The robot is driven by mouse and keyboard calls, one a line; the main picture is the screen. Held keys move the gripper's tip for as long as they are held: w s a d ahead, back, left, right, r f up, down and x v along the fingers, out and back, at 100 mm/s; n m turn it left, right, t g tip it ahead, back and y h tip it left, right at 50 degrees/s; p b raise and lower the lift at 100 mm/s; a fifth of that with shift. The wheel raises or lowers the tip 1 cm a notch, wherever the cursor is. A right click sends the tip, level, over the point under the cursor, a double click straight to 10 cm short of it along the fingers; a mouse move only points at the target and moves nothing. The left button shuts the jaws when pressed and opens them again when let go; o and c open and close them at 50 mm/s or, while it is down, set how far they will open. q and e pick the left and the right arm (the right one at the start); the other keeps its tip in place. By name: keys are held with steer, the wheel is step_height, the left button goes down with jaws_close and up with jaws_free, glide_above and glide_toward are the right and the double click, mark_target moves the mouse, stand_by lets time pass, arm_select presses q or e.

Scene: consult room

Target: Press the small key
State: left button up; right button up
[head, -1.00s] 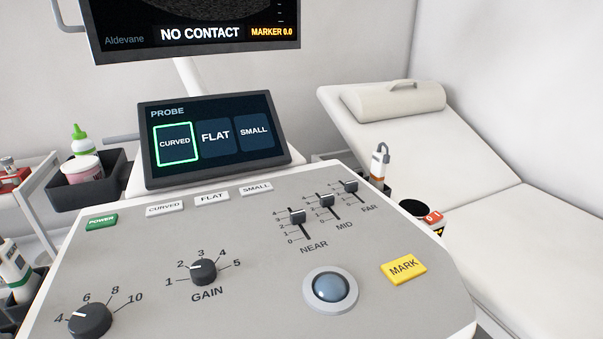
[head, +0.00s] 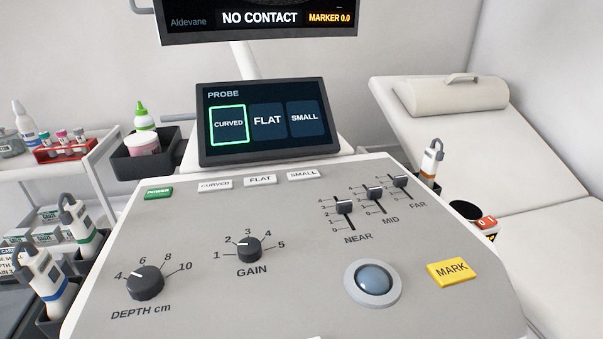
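The small key (head: 303,174) is a white rectangular key labelled SMALL. It is the rightmost of three white keys along the back of the grey console panel (head: 300,225), just below the probe screen. The flat key (head: 260,180) and the curved key (head: 215,185) lie to its left. The probe screen (head: 268,121) shows CURVED outlined in green, with FLAT and SMALL not outlined. Neither of my grippers shows in the head view.
A green power key (head: 158,193), gain knob (head: 248,250), depth knob (head: 145,283), sliders (head: 373,194), trackball (head: 374,280) and yellow mark key (head: 452,272) are on the panel. Probes (head: 80,228) stand at left. An exam couch (head: 520,165) is at right.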

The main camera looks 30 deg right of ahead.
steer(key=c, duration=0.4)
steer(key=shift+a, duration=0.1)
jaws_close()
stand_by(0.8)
